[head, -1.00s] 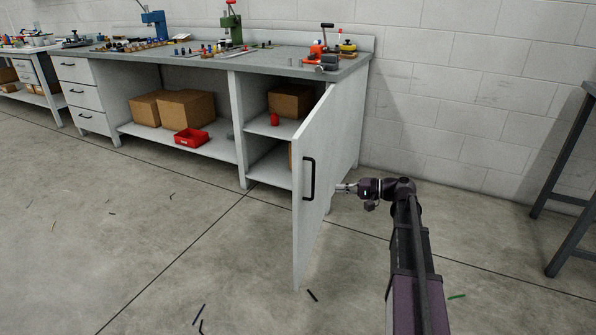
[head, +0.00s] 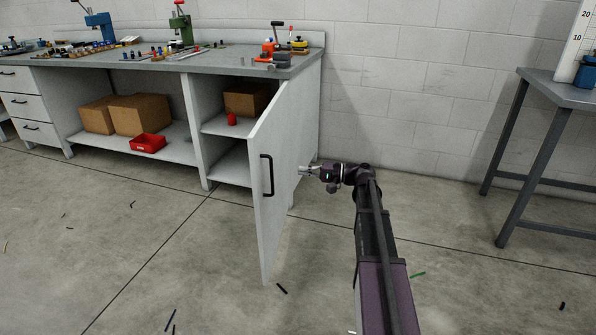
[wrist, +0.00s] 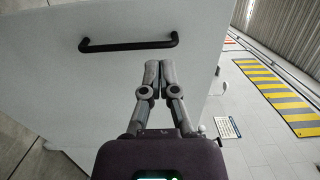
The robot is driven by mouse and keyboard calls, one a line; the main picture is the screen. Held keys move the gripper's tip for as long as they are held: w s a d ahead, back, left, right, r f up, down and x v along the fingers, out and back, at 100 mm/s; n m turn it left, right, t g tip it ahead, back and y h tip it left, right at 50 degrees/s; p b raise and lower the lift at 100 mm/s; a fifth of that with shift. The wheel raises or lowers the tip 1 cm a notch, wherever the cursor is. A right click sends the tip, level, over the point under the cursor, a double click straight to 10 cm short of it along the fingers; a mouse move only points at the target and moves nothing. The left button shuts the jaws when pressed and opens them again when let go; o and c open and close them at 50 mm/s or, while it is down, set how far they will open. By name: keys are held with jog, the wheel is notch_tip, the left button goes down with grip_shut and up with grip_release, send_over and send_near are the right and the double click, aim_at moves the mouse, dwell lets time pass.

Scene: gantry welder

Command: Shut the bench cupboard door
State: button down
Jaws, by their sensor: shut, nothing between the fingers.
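The bench cupboard door (head: 278,180) is white and stands wide open, swung out from the right end of the bench. The open cupboard (head: 228,165) shows shelves behind the door.
The cupboard holds a cardboard box (head: 246,98) and a red cup (head: 231,119). A red bin (head: 147,143) lies on the lower bench shelf. A grey table (head: 560,88) stands at the right. The floor between is mostly clear, with small scraps.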

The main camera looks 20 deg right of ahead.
aim_at(258, 167)
jog(key=x, duration=1.2)
jog(key=shift+w+a, duration=0.2)
jog(key=shift+a, duration=0.1)
jog(key=shift+a, duration=0.2)
jog(key=shift+d, duration=0.2)
jog(key=shift+w+a, duration=0.1)
